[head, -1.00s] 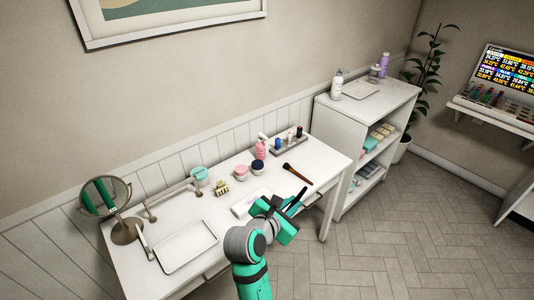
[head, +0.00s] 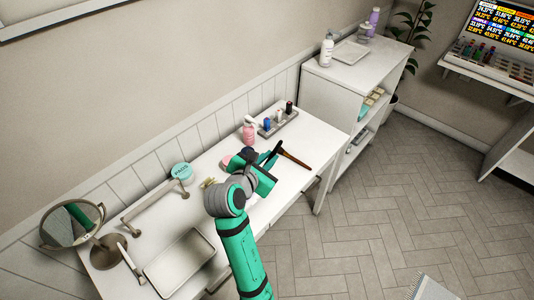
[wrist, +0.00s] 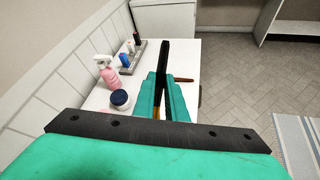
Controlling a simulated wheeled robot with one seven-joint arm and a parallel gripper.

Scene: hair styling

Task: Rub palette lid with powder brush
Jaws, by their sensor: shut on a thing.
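My gripper (head: 266,170) is above the white table's right half. In the wrist view its green fingers (wrist: 165,98) are shut on a slim, upright black stick with a gold-brown part low down, seemingly the powder brush (wrist: 162,62). Its bristles are hidden. In the head view its black end (head: 275,149) juts up from the fingers. A separate brown-and-black brush (head: 296,159) lies on the table just beyond; its brown part also shows in the wrist view (wrist: 184,79). The palette lid cannot be made out now; my arm covers that part of the table.
A pink spray bottle (head: 249,134), a bottle rack (head: 278,124) and a dark-lidded jar (wrist: 120,98) stand behind my gripper. A tray (head: 180,264), a round mirror (head: 72,224) and a teal-lidded jar (head: 182,171) are left. A white shelf (head: 345,88) stands beyond the table.

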